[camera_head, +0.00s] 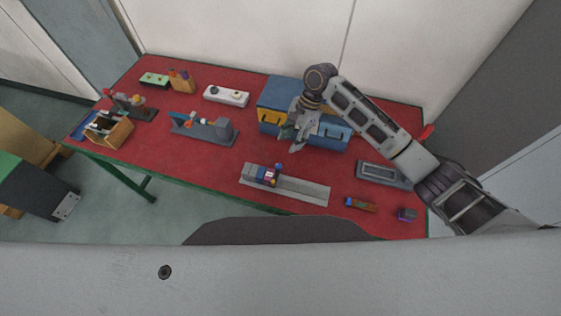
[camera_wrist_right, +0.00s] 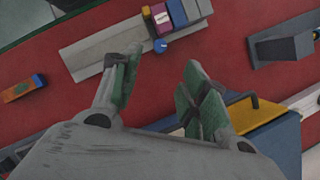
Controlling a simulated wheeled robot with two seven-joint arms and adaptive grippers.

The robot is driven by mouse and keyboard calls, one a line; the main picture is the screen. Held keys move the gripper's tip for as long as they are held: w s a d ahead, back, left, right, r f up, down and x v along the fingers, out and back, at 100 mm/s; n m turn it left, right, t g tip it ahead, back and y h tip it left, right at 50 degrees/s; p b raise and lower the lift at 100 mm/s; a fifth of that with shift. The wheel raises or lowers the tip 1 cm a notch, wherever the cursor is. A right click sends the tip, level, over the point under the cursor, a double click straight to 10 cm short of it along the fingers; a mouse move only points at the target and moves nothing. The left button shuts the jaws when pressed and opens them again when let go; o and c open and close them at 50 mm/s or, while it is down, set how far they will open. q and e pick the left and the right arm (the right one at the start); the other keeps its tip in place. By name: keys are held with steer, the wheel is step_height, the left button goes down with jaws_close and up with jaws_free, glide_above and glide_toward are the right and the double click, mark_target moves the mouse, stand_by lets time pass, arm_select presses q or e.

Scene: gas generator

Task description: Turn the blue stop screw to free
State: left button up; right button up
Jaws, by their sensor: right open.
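The blue stop screw (camera_head: 279,167) is a small blue knob on the block assembly (camera_head: 262,175), which has blue, red and yellow parts. The assembly sits on a grey rail (camera_head: 303,191) near the table's front edge. In the right wrist view the screw (camera_wrist_right: 160,44) shows beside the yellow and magenta part, beyond my fingertips. My right gripper (camera_head: 291,138) is open and empty, above the table in front of the blue box, behind the rail and apart from the screw. Its two fingers (camera_wrist_right: 162,78) are spread in the wrist view. My left gripper is not in view.
A blue and yellow drawer box (camera_head: 335,135) stands behind my right gripper. A grey fixture (camera_head: 205,130) is left of the rail. A grey tray (camera_head: 380,173), an orange-blue block (camera_head: 361,204) and a purple block (camera_head: 407,214) lie to the right. Red tabletop is clear around the rail.

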mark_target(279, 165)
steer(key=p+x, duration=0.1)
steer(key=x, duration=1)
steer(key=shift+s+a+f, duration=0.15)
steer(key=shift+s+f, duration=0.05)
steer(key=shift+f, duration=0.15)
jaws_close()
steer(key=shift+a+n+g, duration=0.1)
steer(key=shift+n+g, duration=0.2)
steer(key=shift+n, duration=0.5)
jaws_free()
